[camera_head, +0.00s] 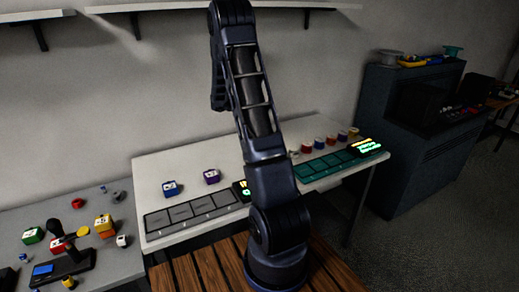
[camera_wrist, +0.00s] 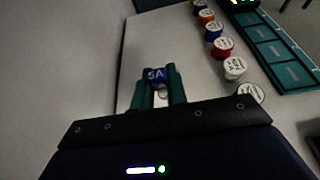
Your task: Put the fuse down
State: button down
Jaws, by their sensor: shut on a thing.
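In the wrist view my gripper (camera_wrist: 158,86) is shut on a small dark blue fuse (camera_wrist: 155,74) marked "5A", held between the two green fingers. The white table (camera_wrist: 135,62) lies below it; I cannot tell how far the fuse is above the surface. In the head view my gripper and the held fuse are hidden behind my arm. A blue-and-white fuse-like block (camera_head: 170,188) and a purple one (camera_head: 212,176) stand apart on the table behind the grey slotted tray (camera_head: 190,213).
A teal slotted tray (camera_head: 325,164) with a lit display lies at the table's right. A row of coloured round pieces runs behind it, including a red one (camera_wrist: 223,47) and a white one (camera_wrist: 234,68). A grey side table (camera_head: 100,210) holds blocks and a joystick.

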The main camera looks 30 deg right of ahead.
notch_tip(320, 180, down, 18)
dwell(0.6)
jog(key=shift+f, duration=0.1)
jog(key=c, duration=1.4)
grip_release()
